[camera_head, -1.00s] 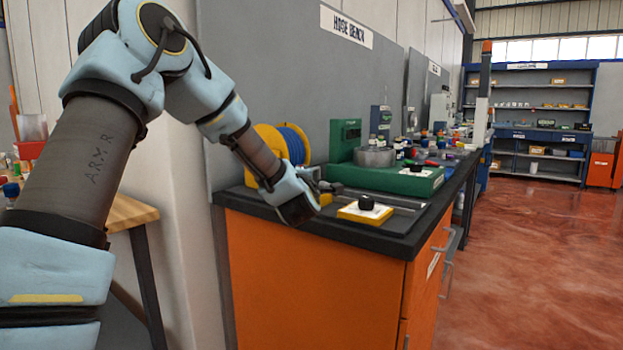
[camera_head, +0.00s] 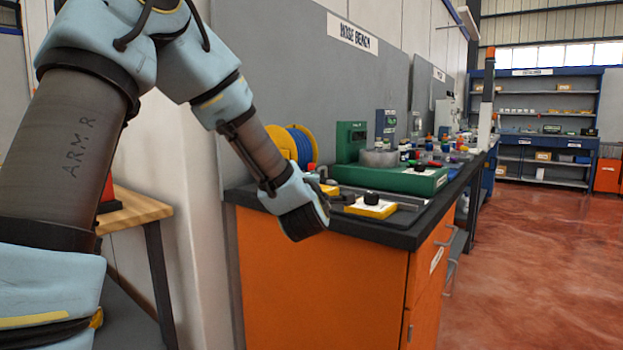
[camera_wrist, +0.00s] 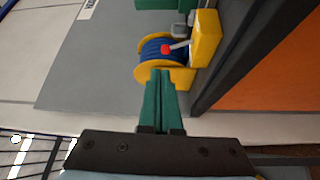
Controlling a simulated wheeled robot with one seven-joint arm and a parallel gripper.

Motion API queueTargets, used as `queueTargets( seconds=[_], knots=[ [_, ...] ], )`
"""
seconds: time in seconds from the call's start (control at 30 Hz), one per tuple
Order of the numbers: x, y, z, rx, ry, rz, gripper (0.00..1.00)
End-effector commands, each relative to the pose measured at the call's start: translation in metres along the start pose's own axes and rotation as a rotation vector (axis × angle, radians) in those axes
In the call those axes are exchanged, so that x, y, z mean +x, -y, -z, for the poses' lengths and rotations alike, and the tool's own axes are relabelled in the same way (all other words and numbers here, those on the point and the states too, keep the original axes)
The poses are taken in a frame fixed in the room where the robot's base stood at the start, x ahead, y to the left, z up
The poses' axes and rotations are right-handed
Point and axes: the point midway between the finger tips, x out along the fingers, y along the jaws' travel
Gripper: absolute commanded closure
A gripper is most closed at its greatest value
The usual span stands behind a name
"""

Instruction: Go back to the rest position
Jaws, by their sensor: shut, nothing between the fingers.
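My gripper (camera_wrist: 161,78) shows in the wrist view as two green fingers pressed together with nothing between them. In the head view the end of my arm hangs at the front left corner of the hose bench (camera_head: 320,268), and the fingers are not clearly visible there. In the wrist view the fingertips overlap the yellow hose reel (camera_wrist: 148,72) with blue hose; I cannot tell how far apart they are.
A wooden table (camera_head: 135,208) stands at left behind my arm. The red floor (camera_head: 540,270) at right is clear. Shelves (camera_head: 540,120) stand far back.

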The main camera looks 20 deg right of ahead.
Motion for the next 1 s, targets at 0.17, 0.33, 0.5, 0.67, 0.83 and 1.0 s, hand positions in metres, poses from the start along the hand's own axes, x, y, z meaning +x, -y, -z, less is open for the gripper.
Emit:
queueTargets(
  seconds=[0.17,0.33,0.5,0.67,0.83,1.0],
  knots=[
    [-0.012,-0.001,0.000,0.000,0.001,-0.001,1.00],
    [-0.014,-0.001,0.000,0.000,0.000,0.000,1.00],
    [-0.013,-0.001,0.000,0.000,0.000,0.000,1.00],
    [-0.013,-0.001,0.000,0.000,0.000,0.000,1.00],
    [-0.013,0.014,0.012,0.086,0.024,0.063,1.00],
    [-0.028,0.068,0.059,0.371,0.126,0.294,1.00]
  ],
)
